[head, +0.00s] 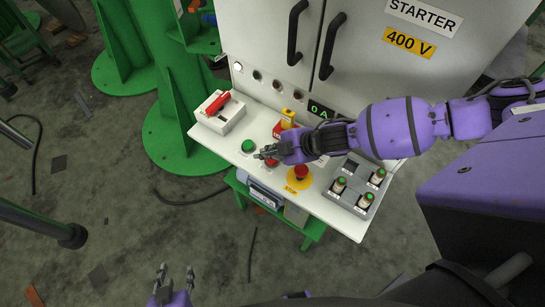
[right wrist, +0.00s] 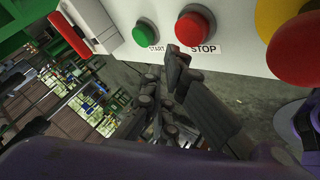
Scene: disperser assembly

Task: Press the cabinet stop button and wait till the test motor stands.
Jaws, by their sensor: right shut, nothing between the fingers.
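The red stop button (right wrist: 195,28), labelled STOP, sits on the white shelf of the starter cabinet (head: 365,45). My right gripper (head: 264,155) is shut and empty over the shelf. In the right wrist view its fingertips (right wrist: 174,60) are close to the stop button, over the left end of its label; I cannot tell whether they touch. The green start button (right wrist: 146,33) is beside it, and also shows in the head view (head: 248,146). My left gripper (head: 175,276) is open and empty, low in the head view. I cannot make out the test motor.
A red emergency button (head: 301,172) on a yellow base stands right of my right gripper. A grey tray (head: 337,198) with several green-topped fuses is further right. A red-handled switch (head: 218,104) is at the shelf's left. The display (head: 321,110) reads 0 A.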

